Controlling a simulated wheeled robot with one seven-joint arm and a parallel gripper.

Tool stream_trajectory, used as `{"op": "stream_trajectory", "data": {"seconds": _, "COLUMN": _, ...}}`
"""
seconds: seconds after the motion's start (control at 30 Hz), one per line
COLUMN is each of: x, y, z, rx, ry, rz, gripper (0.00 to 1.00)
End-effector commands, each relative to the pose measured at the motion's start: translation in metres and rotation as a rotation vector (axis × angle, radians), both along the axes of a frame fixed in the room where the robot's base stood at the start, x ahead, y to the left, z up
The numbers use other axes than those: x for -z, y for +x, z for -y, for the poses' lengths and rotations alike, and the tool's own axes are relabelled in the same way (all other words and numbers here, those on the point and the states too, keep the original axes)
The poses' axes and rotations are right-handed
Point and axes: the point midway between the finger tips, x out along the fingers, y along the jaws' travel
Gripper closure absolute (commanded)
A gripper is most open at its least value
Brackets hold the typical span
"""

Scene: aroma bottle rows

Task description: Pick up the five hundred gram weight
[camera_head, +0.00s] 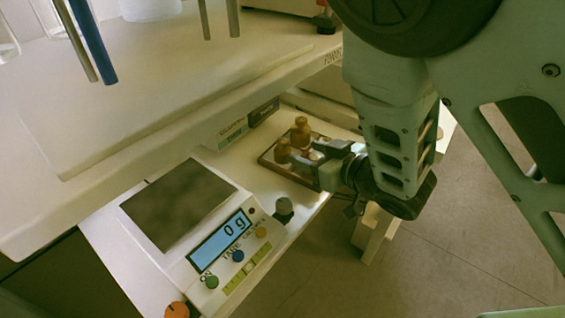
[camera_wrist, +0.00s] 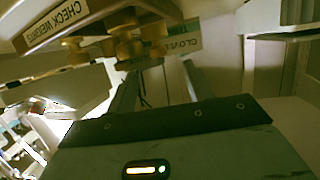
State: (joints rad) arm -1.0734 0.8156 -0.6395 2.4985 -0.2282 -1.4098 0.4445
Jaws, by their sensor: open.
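Several brass knobbed weights (camera_head: 282,151) stand in a dark wooden tray (camera_head: 268,160) on the lower white shelf. The wrist view also shows brass weights (camera_wrist: 128,46) at upper left, beyond the fingertips. I cannot read which one is the five hundred gram weight. My gripper (camera_head: 318,165) is at the tray's right side, its fingers pointing left toward the weights and partly hiding them. In the wrist view its two fingers (camera_wrist: 160,72) are apart, with no weight visible between them.
A digital scale (camera_head: 213,278) reading 0 g, with an empty dark pan (camera_head: 178,205), stands left of the tray. An upper shelf edge (camera_head: 200,122) overhangs behind. A "CHECK WEIGHTS" label (camera_wrist: 62,18) shows in the wrist view.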

Motion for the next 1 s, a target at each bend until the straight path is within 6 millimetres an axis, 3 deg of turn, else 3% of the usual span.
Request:
{"op": "stream_trajectory", "data": {"seconds": 0.6, "x": 0.020, "y": 0.052, "z": -0.041, "rx": -0.002, "ry": -0.002, "rz": 0.002, "gripper": 0.48}}
{"op": "stream_trajectory", "data": {"seconds": 0.9, "x": 0.021, "y": 0.057, "z": -0.045, "rx": 0.001, "ry": 0.000, "rz": 0.000, "gripper": 0.48}}
{"op": "stream_trajectory", "data": {"seconds": 0.93, "x": 0.021, "y": 0.057, "z": -0.044, "rx": 0.001, "ry": 0.000, "rz": 0.000, "gripper": 0.51}}
{"op": "stream_trajectory", "data": {"seconds": 1.0, "x": 0.021, "y": 0.057, "z": -0.045, "rx": 0.001, "ry": 0.000, "rz": 0.000, "gripper": 0.70}}
